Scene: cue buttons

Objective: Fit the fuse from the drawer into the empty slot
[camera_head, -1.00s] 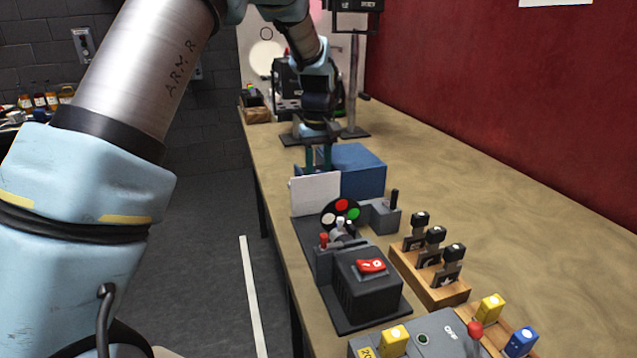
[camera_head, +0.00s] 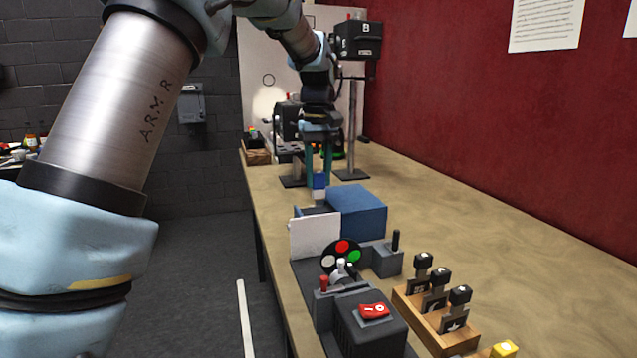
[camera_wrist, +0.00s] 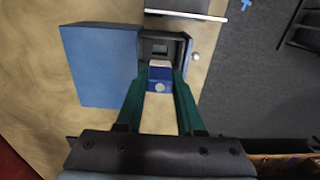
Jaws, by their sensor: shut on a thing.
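My gripper (camera_head: 319,172) is shut on a blue and white fuse (camera_head: 320,187) and holds it upright above the drawer (camera_head: 308,212). In the wrist view, the fuse (camera_wrist: 160,75) sits between the green fingertips (camera_wrist: 160,90). The dark grey drawer (camera_wrist: 181,48) stands out from the side of a blue box (camera_wrist: 100,65), with a square recess showing just beyond the fuse. The blue box (camera_head: 358,212) also shows in the head view. I cannot make out the empty slot in these frames.
A white panel (camera_head: 315,236) stands in front of the drawer. Nearer are a disc with coloured lights (camera_head: 341,257), a black unit with a red switch (camera_head: 374,311) and a wooden rack (camera_head: 440,325) of black-topped pieces. The bench's right side (camera_head: 480,225) is clear.

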